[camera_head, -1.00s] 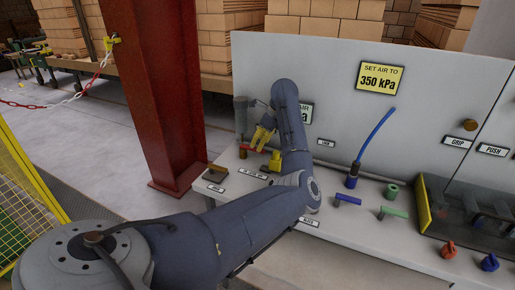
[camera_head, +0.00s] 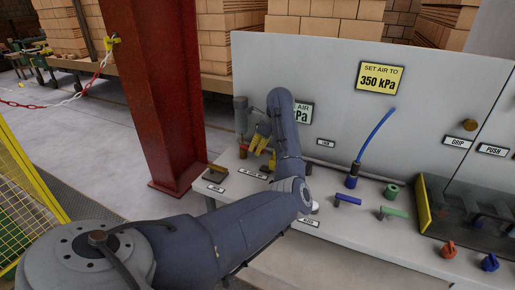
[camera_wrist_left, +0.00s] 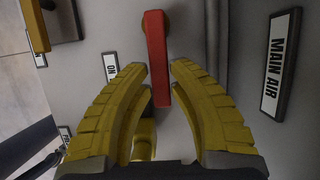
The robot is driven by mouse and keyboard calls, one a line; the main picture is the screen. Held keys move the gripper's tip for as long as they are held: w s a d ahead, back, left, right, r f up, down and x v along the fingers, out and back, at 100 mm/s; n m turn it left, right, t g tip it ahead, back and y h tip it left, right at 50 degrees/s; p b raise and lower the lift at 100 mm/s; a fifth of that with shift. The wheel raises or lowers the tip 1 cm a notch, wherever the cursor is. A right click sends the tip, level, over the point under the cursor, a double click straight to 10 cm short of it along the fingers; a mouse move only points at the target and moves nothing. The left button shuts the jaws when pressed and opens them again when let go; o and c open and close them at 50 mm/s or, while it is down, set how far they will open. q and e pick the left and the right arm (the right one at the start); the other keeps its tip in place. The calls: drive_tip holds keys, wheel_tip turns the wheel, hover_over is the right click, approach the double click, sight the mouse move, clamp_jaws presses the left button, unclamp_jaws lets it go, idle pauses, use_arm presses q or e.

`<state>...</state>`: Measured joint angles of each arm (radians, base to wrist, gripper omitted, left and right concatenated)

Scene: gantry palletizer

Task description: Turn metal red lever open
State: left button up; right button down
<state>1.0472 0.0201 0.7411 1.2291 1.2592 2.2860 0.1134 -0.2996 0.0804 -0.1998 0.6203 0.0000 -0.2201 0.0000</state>
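The red lever (camera_wrist_left: 157,45) shows in the left wrist view as a flat bar mounted on a grey panel. It hangs down between the two yellow fingers of my left gripper (camera_wrist_left: 158,69). The fingers are open, with a small gap on each side of the lever, and seem not to touch it. In the head view my left gripper (camera_head: 262,137) is at the back left of the grey console, beside the grey upright cylinder; the lever is hard to make out there. My right gripper is not in view.
A "MAIN AIR" label (camera_wrist_left: 282,63) is right of the lever and an "ON" label (camera_wrist_left: 111,67) left of it. The console (camera_head: 330,240) carries a blue hose (camera_head: 376,133), green handle (camera_head: 394,212) and red knob (camera_head: 449,250). A red steel column (camera_head: 160,110) stands at left.

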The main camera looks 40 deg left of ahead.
use_arm(q)
clamp_jaws()
